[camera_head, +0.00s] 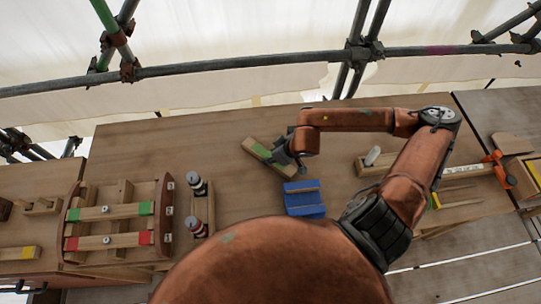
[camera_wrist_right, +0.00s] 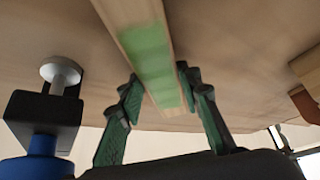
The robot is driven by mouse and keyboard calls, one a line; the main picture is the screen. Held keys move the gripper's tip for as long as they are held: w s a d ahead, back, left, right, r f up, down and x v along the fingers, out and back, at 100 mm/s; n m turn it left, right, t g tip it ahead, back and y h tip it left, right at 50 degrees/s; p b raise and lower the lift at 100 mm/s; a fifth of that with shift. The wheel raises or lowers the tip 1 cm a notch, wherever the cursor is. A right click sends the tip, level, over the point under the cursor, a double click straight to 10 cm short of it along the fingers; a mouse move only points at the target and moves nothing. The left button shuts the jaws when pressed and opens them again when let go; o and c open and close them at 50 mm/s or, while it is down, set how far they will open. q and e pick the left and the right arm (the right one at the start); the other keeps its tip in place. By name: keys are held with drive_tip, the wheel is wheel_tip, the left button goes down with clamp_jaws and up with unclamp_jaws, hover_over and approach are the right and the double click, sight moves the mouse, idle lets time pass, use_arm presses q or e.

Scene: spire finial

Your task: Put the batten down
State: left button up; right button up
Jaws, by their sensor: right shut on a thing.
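The wooden batten (camera_head: 250,146) has a green band and lies slantwise over the middle of the bench in the head view. My right gripper (camera_head: 284,153) is shut on it near its right part. In the right wrist view the batten (camera_wrist_right: 148,48) runs between the two fingers of my right gripper (camera_wrist_right: 160,88), with its green band facing the camera. The gripper and arm hide part of the batten in the head view. I cannot tell whether its underside touches the bench. My left gripper is not in view.
A blue block (camera_head: 304,206) stands just below the batten on the bench (camera_head: 140,150). A wooden rack (camera_head: 70,215) with green-ended and red-ended battens is at left, beside two dark-and-white bottle-like items (camera_head: 196,184). An orange clamp (camera_head: 497,168) is at right. Bench left of the batten is clear.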

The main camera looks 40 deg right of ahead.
drive_tip(key=o, duration=1)
